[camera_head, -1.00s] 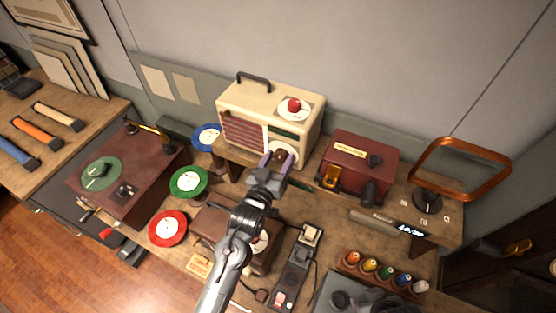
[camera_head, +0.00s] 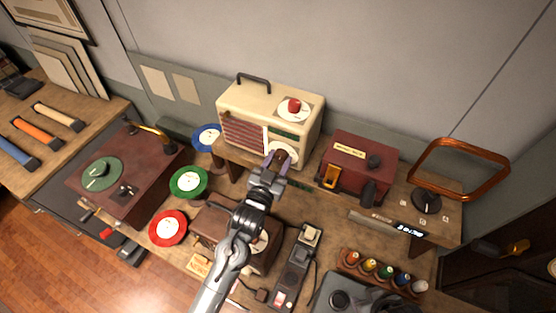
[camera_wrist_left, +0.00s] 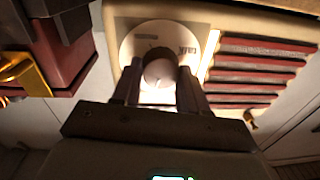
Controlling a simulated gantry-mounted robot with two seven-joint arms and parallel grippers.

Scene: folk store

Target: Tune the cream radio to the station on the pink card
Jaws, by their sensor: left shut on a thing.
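The cream radio (camera_head: 239,99) stands on a raised shelf against the wall, with a dark carry handle and red grille slats. Its pale round dial and brown knob (camera_wrist_left: 158,72) show in the left wrist view. My left gripper (camera_head: 277,162) is at the radio's lower front right. In the left wrist view its two fingers (camera_wrist_left: 158,88) are on either side of the knob, shut on it. They hide part of the knob and dial. The dial's small print is too blurred to read. I cannot make out a pink card. My right gripper does not show.
A maroon box (camera_head: 345,181) with a yellow part stands right of the radio. A round disc with a red knob (camera_head: 294,105) is on the radio's top. A wood-framed loop (camera_head: 503,178) stands further right. Coloured records, including a green one (camera_head: 189,182), lie left of my arm.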

